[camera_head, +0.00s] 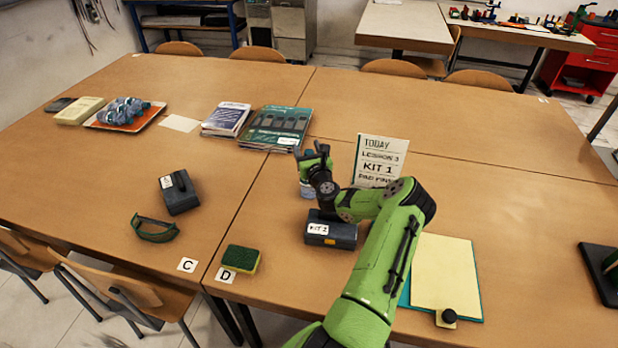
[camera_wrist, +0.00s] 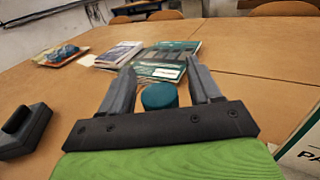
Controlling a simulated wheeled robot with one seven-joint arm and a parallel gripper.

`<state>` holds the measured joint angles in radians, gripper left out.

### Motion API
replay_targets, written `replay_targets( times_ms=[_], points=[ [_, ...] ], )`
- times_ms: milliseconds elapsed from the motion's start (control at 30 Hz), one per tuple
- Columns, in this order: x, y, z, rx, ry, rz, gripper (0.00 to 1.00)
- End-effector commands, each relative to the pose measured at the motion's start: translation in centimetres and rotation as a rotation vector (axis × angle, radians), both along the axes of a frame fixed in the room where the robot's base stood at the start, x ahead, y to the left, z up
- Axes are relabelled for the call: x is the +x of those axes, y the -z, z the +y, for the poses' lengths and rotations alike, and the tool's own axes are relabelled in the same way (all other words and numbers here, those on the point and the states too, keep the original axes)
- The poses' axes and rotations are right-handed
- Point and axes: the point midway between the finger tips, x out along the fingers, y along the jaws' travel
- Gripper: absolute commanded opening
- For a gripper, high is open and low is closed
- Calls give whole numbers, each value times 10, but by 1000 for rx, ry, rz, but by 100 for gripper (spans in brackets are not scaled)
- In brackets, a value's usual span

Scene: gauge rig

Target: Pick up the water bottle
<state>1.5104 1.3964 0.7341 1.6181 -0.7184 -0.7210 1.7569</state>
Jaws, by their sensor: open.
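The water bottle shows in the wrist view as a round teal cap (camera_wrist: 160,96) between my two fingers, with gaps on both sides. In the head view only a pale bluish part of the bottle (camera_head: 307,191) shows below my gripper (camera_head: 311,152); the rest is hidden behind my gripper and wrist. It stands on the table near the seam. My gripper is open in the wrist view (camera_wrist: 161,72), its fingers on either side of the cap. I cannot tell whether a finger touches the bottle.
A dark KIT 2 box (camera_head: 331,232) sits in front of the bottle, and a lesson sign (camera_head: 379,160) stands to its right. Books (camera_head: 277,128) lie behind.

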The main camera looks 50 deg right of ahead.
Motion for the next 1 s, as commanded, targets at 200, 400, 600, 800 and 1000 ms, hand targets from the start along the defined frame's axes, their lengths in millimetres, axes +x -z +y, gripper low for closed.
replay_targets(
  times_ms=[200, 400, 600, 800, 1000],
  points=[
    [0, 0, 1, 0, -1, 0, 47],
    [0, 0, 1, 0, -1, 0, 17],
    [0, 0, 1, 0, -1, 0, 0],
    [0, -1, 1, -1, -1, -2, 0],
    [0, -9, 0, -2, -1, -2, 0]
  ],
)
